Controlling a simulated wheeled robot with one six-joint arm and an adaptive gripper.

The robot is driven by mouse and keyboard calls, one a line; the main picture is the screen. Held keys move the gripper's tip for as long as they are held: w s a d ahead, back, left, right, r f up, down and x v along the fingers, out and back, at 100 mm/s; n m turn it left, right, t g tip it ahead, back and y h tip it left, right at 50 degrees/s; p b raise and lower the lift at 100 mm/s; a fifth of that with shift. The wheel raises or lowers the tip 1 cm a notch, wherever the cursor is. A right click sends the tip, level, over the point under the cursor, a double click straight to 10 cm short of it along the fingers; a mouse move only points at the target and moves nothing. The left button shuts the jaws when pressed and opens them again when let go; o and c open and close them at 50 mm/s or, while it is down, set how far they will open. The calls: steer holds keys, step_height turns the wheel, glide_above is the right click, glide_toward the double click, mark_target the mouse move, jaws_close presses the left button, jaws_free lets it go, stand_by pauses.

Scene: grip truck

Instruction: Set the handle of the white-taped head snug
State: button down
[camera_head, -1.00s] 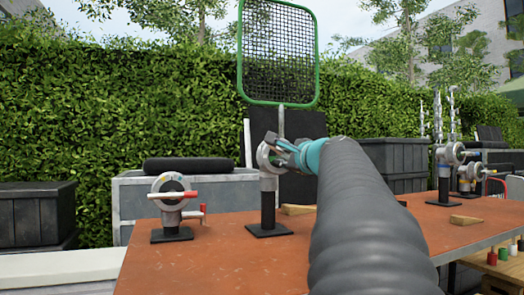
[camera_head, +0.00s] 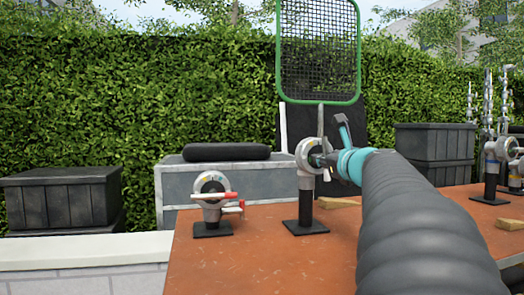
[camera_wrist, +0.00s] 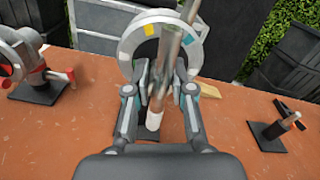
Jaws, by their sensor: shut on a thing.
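The middle clamp head (camera_head: 306,152) is a grey ring on a black post and square base. In the wrist view, the ring (camera_wrist: 126,47) carries yellow, white and blue marks. A grey bar handle (camera_wrist: 168,65) with a white lower end (camera_wrist: 154,121) crosses in front of it, leaning right at the top. My gripper (camera_wrist: 161,80) is shut on this handle, one finger on each side. In the head view my gripper (camera_head: 322,160) is at the ring's right side; its exact contact is partly hidden.
A head with a red handle (camera_head: 212,193) stands to the left. A wooden wedge (camera_head: 338,202) lies right of the middle stand. More stands (camera_head: 492,168) are at the right. A green-framed net (camera_head: 319,50) rises behind. The brown table's (camera_head: 250,255) front left is clear.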

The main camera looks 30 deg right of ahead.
steer(key=shift+m+p, duration=0.45)
steer(key=shift+m, duration=0.35)
steer(key=c, duration=1)
jaws_free()
steer(key=shift+s, duration=0.1)
steer(key=v, duration=1.1)
steer(key=shift+s+a, duration=0.2)
steer(key=shift+s, duration=0.2)
